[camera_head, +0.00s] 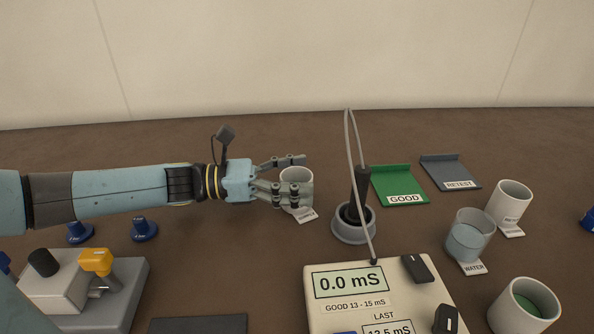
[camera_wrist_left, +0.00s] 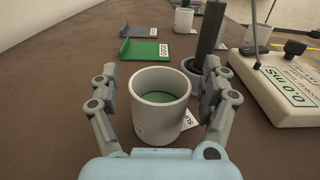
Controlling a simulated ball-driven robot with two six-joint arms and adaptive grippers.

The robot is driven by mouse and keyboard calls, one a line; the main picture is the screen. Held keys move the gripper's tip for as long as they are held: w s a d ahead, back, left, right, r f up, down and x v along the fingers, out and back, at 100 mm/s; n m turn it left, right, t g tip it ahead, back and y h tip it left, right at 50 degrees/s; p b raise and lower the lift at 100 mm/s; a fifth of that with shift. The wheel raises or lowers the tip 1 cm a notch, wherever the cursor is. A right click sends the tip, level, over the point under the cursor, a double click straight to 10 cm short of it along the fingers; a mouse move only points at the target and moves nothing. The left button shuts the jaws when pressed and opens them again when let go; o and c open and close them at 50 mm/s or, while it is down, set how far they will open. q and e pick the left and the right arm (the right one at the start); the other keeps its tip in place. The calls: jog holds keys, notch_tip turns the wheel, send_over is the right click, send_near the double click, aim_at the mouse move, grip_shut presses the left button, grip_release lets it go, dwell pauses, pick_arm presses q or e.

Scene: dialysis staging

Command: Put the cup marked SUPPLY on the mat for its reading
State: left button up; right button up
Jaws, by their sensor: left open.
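A white cup (camera_head: 297,176) with green liquid stands on the table, its label card (camera_head: 305,215) partly covered. It also shows in the left wrist view (camera_wrist_left: 150,122), where the letters of the card (camera_wrist_left: 188,120) are only partly readable. My left gripper (camera_head: 288,177) is open, with its fingers on either side of the cup; I cannot tell if they touch it. The green GOOD mat (camera_head: 399,190) and the grey RETEST mat (camera_head: 450,172) lie to the right, both empty. The meter (camera_head: 388,286) reads 0.0 mS and its sticker says GOOD 13 - 15 mS. My right gripper is out of view.
A dark probe (camera_head: 361,192) with a looping cable stands in a grey holder (camera_head: 352,231) just right of the cup. A WATER glass (camera_head: 469,237), another white cup (camera_head: 511,202) and a cup of green liquid (camera_head: 522,310) stand at right. Blue knobs (camera_head: 144,229) are at left.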

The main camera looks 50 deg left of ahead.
pick_arm(q)
jog(key=c, duration=1.3)
jog(key=shift+r, duration=0.2)
jog(key=shift+c, duration=0.2)
